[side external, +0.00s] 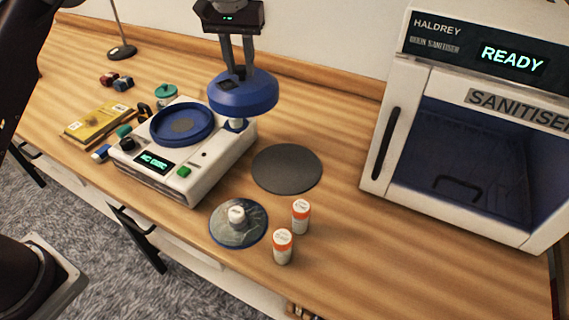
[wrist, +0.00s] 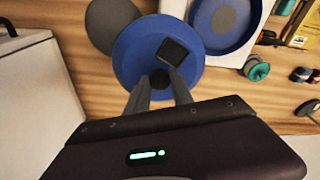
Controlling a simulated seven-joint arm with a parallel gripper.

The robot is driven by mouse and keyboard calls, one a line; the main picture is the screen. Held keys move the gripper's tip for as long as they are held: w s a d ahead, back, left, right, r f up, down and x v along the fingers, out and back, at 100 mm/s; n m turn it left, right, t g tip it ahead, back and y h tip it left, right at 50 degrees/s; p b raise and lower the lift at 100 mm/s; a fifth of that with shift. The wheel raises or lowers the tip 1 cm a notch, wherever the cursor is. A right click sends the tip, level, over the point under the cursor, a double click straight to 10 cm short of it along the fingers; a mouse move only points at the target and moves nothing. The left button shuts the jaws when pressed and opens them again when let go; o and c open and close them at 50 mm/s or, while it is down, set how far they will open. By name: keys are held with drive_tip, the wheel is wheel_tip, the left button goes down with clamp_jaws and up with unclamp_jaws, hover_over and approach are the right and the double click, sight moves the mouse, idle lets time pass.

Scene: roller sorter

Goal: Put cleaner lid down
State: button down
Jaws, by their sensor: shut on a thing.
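My gripper (side external: 236,62) is shut on the knob of the blue cleaner lid (side external: 245,96) and holds it up, above the back right of the white cleaner (side external: 198,183). In the wrist view the round lid (wrist: 133,62) lies just past my gripper's fingers (wrist: 160,88). The cleaner's round blue bowl (side external: 203,122) is uncovered, with a grey centre; it also shows in the wrist view (wrist: 236,42). The cleaner's display appears to read "NO DISC". Whether the lid touches the post behind the cleaner I cannot tell.
A dark grey round mat (side external: 287,169) lies bare right of the cleaner. A disc with a white-topped piece (side external: 239,223) and two orange-capped bottles (side external: 283,247) stand in front. The sanitiser (side external: 480,120) stands at right. A yellow packet (side external: 98,123) and small items lie left.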

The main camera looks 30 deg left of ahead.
sight(266, 82)
drive_tip(key=shift+m, duration=0.8)
drive_tip(key=d, duration=0.1)
drive_tip(key=w+d+f, duration=0.1)
drive_tip(key=d, duration=0.3)
drive_tip(key=shift+w+d+f, duration=0.15)
drive_tip(key=s+d+f+m, duration=0.2)
drive_tip(key=s+d+f, duration=0.15)
drive_tip(key=d, duration=0.25)
drive_tip(key=shift+h, duration=0.3)
drive_tip(key=f, duration=1)
drive_tip(key=shift+w+d+f, duration=0.15)
drive_tip(key=shift+d+f, duration=0.05)
drive_tip(key=shift+d, duration=0.2)
drive_tip(key=shift+f, duration=0.15)
drive_tip(key=c, duration=1.1)
unclamp_jaws()
drive_tip(key=r, duration=0.4)
drive_tip(key=s+r, duration=0.1)
drive_tip(key=r, duration=0.3)
drive_tip(key=s+r, duration=0.1)
drive_tip(key=r, duration=0.3)
drive_tip(key=shift+r, duration=0.1)
drive_tip(key=shift+r, duration=0.1)
